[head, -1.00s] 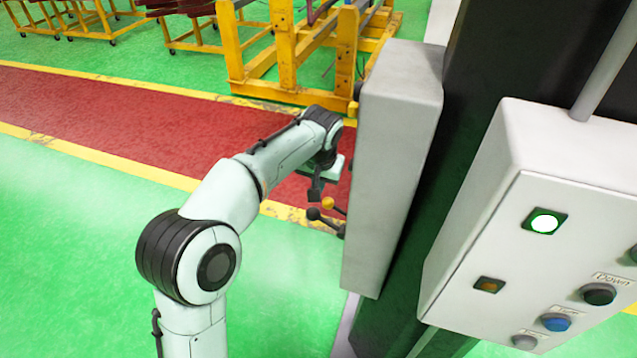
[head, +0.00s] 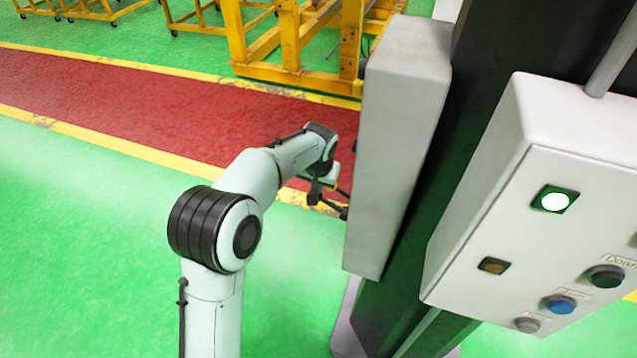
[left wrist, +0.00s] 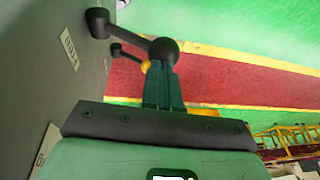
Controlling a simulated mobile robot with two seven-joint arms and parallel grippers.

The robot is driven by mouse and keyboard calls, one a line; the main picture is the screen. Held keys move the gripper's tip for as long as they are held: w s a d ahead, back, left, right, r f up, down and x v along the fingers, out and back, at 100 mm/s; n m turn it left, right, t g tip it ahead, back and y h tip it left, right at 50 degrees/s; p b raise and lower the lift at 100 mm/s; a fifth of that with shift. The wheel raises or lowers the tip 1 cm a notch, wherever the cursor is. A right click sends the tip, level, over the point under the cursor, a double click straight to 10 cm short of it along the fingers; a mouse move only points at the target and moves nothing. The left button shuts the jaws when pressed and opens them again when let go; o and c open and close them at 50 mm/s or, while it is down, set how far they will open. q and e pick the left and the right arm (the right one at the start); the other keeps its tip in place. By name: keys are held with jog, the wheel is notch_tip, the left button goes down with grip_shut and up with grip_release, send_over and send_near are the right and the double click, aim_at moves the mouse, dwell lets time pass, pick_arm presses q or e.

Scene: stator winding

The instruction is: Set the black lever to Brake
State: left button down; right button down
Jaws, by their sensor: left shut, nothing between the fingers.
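The black lever (left wrist: 132,37) shows in the left wrist view. Its round black hub sits on the grey panel at upper left, and its arm slants down right to a black ball knob (left wrist: 163,51). My left gripper (left wrist: 160,66) is shut with nothing between its fingers. Its fingertips overlap the lower part of the knob in that view; I cannot tell whether they touch. In the head view my left gripper (head: 315,197) is at the left face of the grey box (head: 402,140), where the levers are small and partly hidden. My right gripper is out of view.
A second lever with a yellow knob (left wrist: 145,66) sits beside the black one, partly behind the fingers. A small white label (left wrist: 69,48) is on the panel. A control box with buttons (head: 530,210) stands at right. The floor at left is clear.

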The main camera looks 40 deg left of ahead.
pick_arm(q)
jog(key=shift+a, duration=0.1)
